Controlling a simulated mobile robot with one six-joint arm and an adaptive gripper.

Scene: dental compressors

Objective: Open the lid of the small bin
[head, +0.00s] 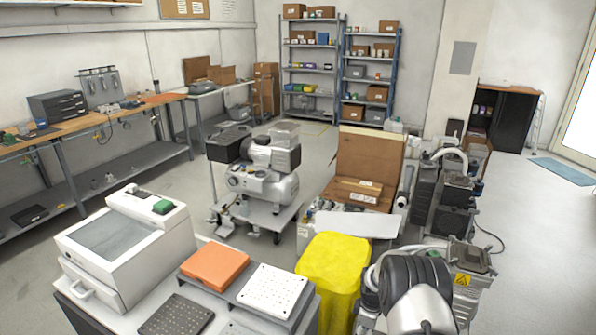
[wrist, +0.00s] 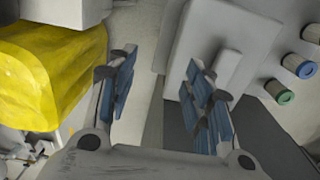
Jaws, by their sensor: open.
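No object is plainly recognisable as the small bin. The closest match I see is a yellow, box-like thing (head: 331,272) with a soft-looking surface, at the bottom middle of the head view. A crumpled yellow thing, likely the same one, fills the upper left of the wrist view (wrist: 48,75). I cannot make out a separate lid on it. My gripper (wrist: 160,65) is open, its blue-padded fingers apart with nothing between them. The yellow thing lies to the left of the fingers, apart from them. I cannot pick out my gripper in the head view.
A pale grey boxy thing (wrist: 232,35) is close by the right finger. Cylinders with blue and green ends (wrist: 298,66) are farther right. A white cabinet (head: 125,245) and an orange block (head: 214,266) are on the front bench. Compressors crowd the right; open floor lies beyond.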

